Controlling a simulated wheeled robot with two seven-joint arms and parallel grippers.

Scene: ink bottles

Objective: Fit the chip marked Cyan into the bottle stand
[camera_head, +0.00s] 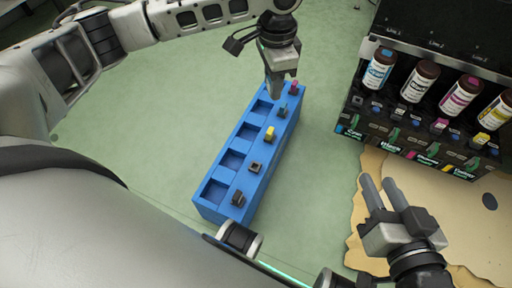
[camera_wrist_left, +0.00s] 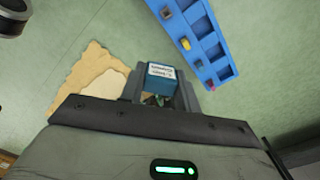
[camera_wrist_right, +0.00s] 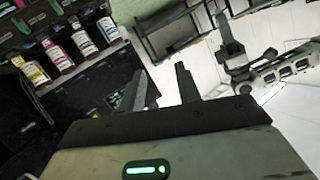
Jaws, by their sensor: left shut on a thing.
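My left gripper (camera_head: 275,90) is over the far end of a blue rack (camera_head: 213,208). It is shut on a blue-teal chip (camera_wrist_left: 161,84) with a white label, seen between its fingers in the left wrist view. The label's print is too small to read surely, and the head view does not show the chip clearly. The black bottle stand (camera_head: 352,103) is at the right, with a cyan-labelled bottle (camera_head: 379,70) at its left end. My right gripper (camera_head: 384,187) is open and empty in front of the stand, its fingers apart.
The blue rack has several small pieces along its right side, among them a yellow one (camera_head: 270,133) and a magenta one (camera_head: 294,87). Black, magenta and yellow-labelled bottles also stand in the bottle stand. A tan patch (camera_head: 465,215) lies before it. Green floor is clear between rack and stand.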

